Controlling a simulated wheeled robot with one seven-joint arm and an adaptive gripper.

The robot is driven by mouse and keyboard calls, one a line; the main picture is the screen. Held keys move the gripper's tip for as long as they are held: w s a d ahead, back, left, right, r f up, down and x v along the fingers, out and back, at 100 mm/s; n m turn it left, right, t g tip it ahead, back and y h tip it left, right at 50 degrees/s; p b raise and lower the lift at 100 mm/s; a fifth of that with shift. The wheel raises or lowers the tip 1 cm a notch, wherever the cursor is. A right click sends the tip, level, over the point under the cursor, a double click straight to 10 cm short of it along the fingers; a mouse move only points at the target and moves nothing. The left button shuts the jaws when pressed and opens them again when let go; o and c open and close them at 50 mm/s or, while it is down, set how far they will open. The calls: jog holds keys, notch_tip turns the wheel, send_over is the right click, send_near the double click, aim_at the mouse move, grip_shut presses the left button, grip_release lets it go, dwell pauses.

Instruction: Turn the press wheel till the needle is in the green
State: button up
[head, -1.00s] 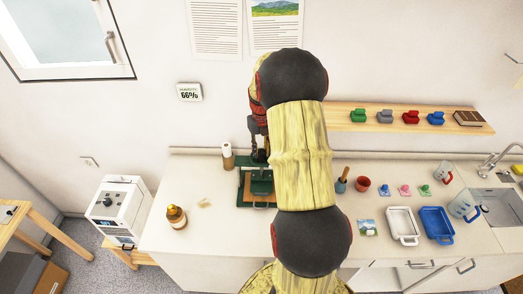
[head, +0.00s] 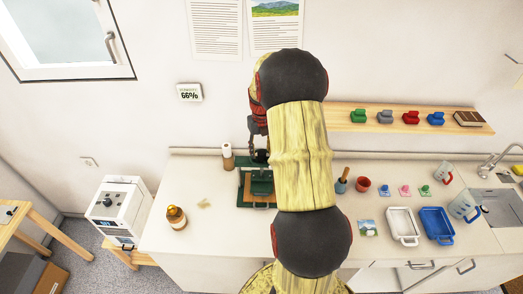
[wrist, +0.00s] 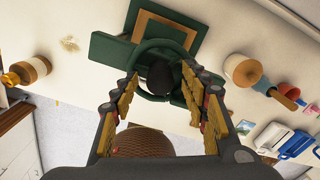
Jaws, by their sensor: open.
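The green press (head: 243,192) stands on the counter left of my arm, partly hidden by it. In the wrist view the press (wrist: 110,48) shows from above, with a green ring-shaped wheel (wrist: 151,45) and a dark round knob (wrist: 160,77) at its near side. My gripper (wrist: 161,84) is open, its two fingers on either side of the knob with gaps visible. I cannot tell its height above the wheel or any contact. In the head view my gripper (head: 257,134) is above the press. No gauge needle or green zone can be made out.
An amber bottle (head: 176,217) stands left of the press and a paper roll (head: 228,156) behind it. A mortar-like cup (head: 341,186), a red pot (head: 362,184), a white tray (head: 403,225) and a blue tray (head: 437,224) are to the right. The shelf (head: 345,117) is behind my arm.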

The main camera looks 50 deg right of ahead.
aim_at(261, 151)
notch_tip(261, 151, up, 12)
dwell(0.6)
jog(key=shift+r, duration=0.1)
